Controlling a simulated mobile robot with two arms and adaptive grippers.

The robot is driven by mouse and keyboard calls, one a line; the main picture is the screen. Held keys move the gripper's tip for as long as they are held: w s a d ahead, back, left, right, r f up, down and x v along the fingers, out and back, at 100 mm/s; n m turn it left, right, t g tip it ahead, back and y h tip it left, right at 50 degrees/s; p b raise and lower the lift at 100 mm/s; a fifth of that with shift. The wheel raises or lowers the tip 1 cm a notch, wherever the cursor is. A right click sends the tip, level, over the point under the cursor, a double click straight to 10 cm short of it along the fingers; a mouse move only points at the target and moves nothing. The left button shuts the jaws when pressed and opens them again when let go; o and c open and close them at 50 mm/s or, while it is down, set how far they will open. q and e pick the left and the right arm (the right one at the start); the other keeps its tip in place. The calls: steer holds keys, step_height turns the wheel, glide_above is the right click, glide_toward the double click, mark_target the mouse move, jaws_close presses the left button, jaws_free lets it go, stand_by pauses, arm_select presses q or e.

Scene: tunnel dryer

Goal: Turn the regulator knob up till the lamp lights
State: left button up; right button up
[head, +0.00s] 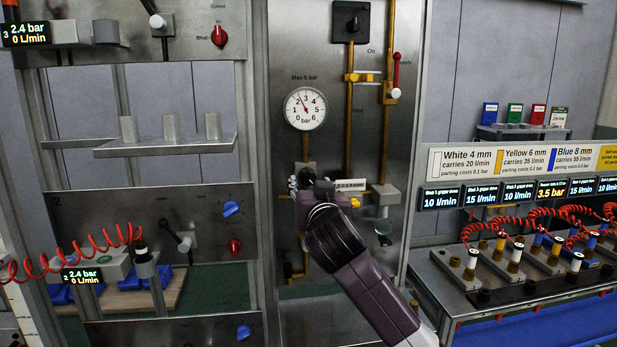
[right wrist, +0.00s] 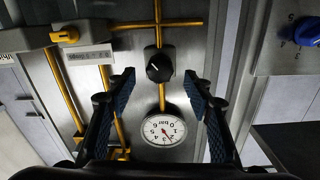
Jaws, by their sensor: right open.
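The black regulator knob (right wrist: 159,66) sits on the steel panel, between the tips of my right gripper (right wrist: 158,84) in the right wrist view. The fingers are open, one on each side of the knob, with gaps to it. In the head view the knob (head: 307,174) shows just above my right gripper (head: 318,188), which partly hides that area. The round gauge (head: 305,108) above the knob has its needle between 2 and 3 bar; it also shows upside down in the right wrist view (right wrist: 170,130). I cannot pick out the lamp. My left gripper is not in view.
Yellow pipes (head: 348,120) run beside the gauge, with a red-handled valve (head: 396,75) to the right. A small white label (head: 350,184) and a grey valve block (head: 386,194) sit right of the knob. A coupling bench (head: 480,300) stands at the right.

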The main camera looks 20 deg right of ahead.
mark_target(308, 179)
steer(key=shift+p+x, duration=0.5)
steer(key=shift+x, duration=1.6)
